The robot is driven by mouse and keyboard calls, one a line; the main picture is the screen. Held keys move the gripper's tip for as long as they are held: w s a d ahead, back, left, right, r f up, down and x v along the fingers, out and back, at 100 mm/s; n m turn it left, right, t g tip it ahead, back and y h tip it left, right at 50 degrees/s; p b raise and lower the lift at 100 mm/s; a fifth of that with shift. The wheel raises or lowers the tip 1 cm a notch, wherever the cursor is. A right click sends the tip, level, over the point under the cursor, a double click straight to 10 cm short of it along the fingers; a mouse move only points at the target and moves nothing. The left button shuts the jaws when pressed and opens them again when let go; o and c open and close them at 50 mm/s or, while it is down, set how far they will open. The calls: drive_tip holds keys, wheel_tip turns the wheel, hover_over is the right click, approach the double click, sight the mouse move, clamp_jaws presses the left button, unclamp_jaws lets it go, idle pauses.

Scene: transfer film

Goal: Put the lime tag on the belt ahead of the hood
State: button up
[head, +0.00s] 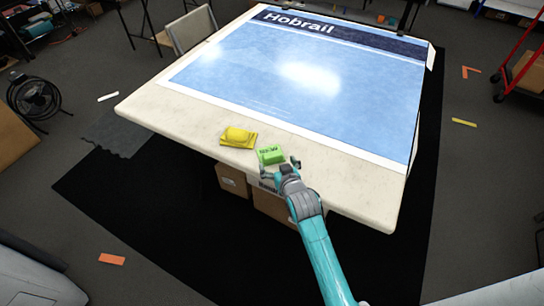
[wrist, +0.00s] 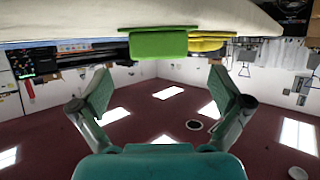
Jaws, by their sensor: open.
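The lime tag (head: 270,155), a bright green block on a thin base with dark lettering, lies near the front edge of the pale table (head: 150,103). My gripper (head: 280,168) is at that edge, just on the near side of the tag. Its fingers are spread and empty. In the wrist view, which looks upside down, the lime tag (wrist: 158,44) is beyond the two open fingers (wrist: 162,92), roughly between them and apart from them. I cannot make out a belt or a hood in either view.
A yellow block on a flat base (head: 238,137) lies just left of the lime tag; it also shows in the wrist view (wrist: 210,42). A glossy blue sheet lettered Hobrail (head: 250,65) covers most of the table. Cardboard boxes (head: 233,180) stand under the front edge.

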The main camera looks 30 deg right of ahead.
sight(274, 157)
drive_tip(key=shift+x, duration=3.4)
drive_tip(key=shift+d+r, duration=0.15)
drive_tip(key=c, duration=1.1)
